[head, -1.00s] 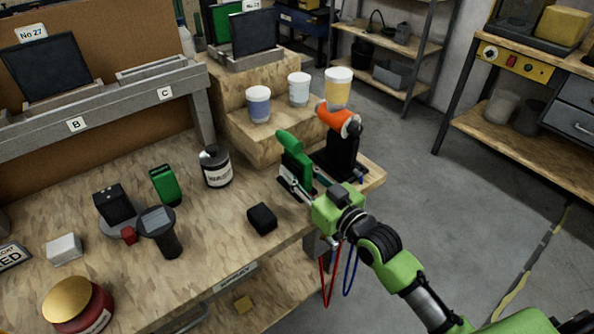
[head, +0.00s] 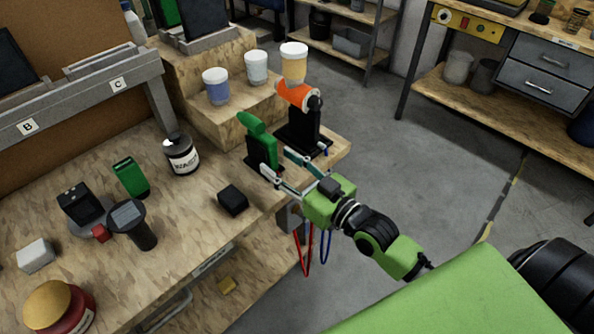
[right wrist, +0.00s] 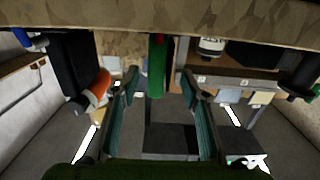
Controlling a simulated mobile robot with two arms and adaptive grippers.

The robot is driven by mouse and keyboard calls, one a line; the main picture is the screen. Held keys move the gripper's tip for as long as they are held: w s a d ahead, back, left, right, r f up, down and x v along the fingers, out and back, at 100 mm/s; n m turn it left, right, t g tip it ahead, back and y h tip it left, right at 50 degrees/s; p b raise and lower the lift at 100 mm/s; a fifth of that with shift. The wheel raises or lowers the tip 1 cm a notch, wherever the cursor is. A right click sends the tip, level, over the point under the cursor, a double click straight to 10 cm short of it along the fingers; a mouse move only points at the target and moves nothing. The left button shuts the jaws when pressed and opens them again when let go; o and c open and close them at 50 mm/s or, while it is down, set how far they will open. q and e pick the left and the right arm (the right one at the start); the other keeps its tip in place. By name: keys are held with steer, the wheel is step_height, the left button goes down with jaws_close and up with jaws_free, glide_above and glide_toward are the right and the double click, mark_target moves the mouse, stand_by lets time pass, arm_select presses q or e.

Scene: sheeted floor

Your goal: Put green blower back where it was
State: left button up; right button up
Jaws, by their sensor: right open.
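The green blower (head: 257,133) stands upright in a black holder (head: 262,157) near the table's right edge, beside the orange tool. My right gripper (head: 277,162) is open, its two fingers spread just in front of the blower and holder on the right. In the right wrist view the blower (right wrist: 157,68) shows beyond and between the open fingers (right wrist: 160,85), apart from both. Nothing is held. My left gripper is not in view.
An orange tool (head: 296,94) sits on a black stand (head: 304,130) right behind the blower. Paint cups (head: 216,86) stand on a wooden step. Open floor lies to the right.

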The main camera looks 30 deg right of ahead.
steer(key=shift+p+v, duration=0.45)
steer(key=shift+v, duration=2.15)
